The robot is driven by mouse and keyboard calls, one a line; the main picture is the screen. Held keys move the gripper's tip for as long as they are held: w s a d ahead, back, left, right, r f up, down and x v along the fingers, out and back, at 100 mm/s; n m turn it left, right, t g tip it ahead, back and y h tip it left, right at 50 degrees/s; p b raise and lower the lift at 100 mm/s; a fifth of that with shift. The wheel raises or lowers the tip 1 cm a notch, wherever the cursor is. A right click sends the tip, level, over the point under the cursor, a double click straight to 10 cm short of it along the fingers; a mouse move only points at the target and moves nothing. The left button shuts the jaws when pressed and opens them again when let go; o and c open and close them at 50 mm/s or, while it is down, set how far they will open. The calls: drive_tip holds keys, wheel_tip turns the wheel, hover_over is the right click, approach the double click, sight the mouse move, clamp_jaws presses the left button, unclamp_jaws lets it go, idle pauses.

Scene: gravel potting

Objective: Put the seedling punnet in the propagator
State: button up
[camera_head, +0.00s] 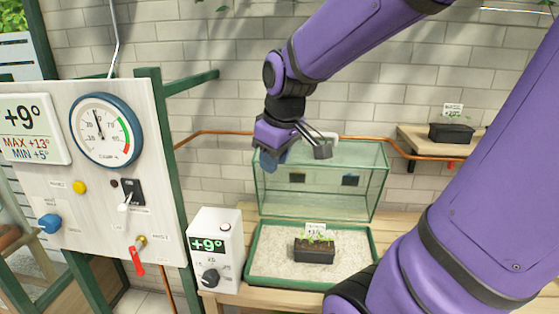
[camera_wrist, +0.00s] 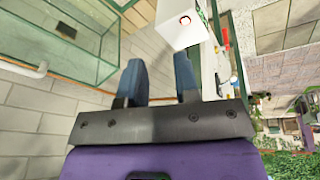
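A black seedling punnet (camera_head: 314,252) with small green seedlings and a white label stands upright on the pale bed inside the propagator's green tray (camera_head: 262,276). The propagator's clear lid (camera_head: 318,196) is raised behind the tray, so the punnet is uncovered. A second dark punnet (camera_head: 452,133) with seedlings and a label stands on a wooden shelf at the back right. My gripper (camera_head: 271,158) is in the air above and left of the tray, close in the picture to the lid's top edge. In the wrist view its blue fingers (camera_wrist: 160,75) are apart with nothing between them.
A white control box (camera_head: 216,248) reading +9° stands left of the tray on the wooden bench. A panel (camera_head: 110,190) with a gauge, switch and knobs stands at the left. A copper pipe (camera_head: 215,132) runs along the brick wall. The wooden shelf (camera_head: 410,137) juts out at right.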

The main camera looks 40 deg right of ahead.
drive_tip(key=s+a+r+m+t, duration=0.1)
drive_tip(key=s+a+r+m, duration=0.1)
drive_tip(key=s+a+r, duration=0.2)
drive_tip(key=shift+s+a+r+m+t+y, duration=0.35)
drive_tip(key=shift+s+a, duration=1.25)
drive_tip(key=shift+s, duration=1.1)
